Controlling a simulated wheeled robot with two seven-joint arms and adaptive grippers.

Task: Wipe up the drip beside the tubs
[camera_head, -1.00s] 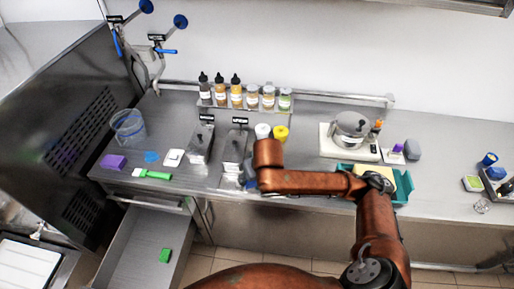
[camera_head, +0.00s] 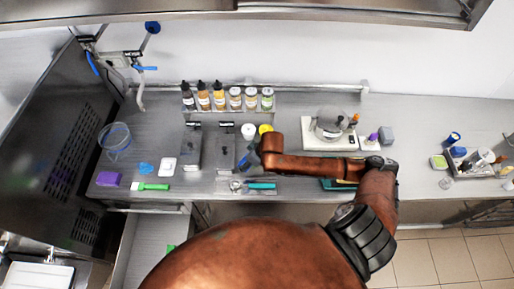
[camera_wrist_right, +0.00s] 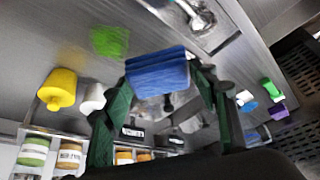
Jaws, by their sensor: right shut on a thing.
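A green drip (camera_wrist_right: 110,40) lies as a flat smear on the steel counter in the right wrist view. I cannot make it out in the head view, where my right arm covers part of the counter. My right gripper (camera_head: 250,160) is shut on a blue sponge (camera_wrist_right: 158,75), which is between its dark green fingers, close to the drip but beside it in the picture. I cannot tell how high it is above the counter. Two steel tubs (camera_head: 189,147) (camera_head: 227,150) stand left of my right gripper. My left gripper is not in view.
A yellow-capped container (camera_wrist_right: 57,90) and a white one (camera_wrist_right: 93,98) stand near the gripper. Bottles and jars (camera_head: 219,98) line the back shelf. A teal-handled scoop (camera_head: 262,186) lies at the front. A scale with a pot (camera_head: 329,131) stands right.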

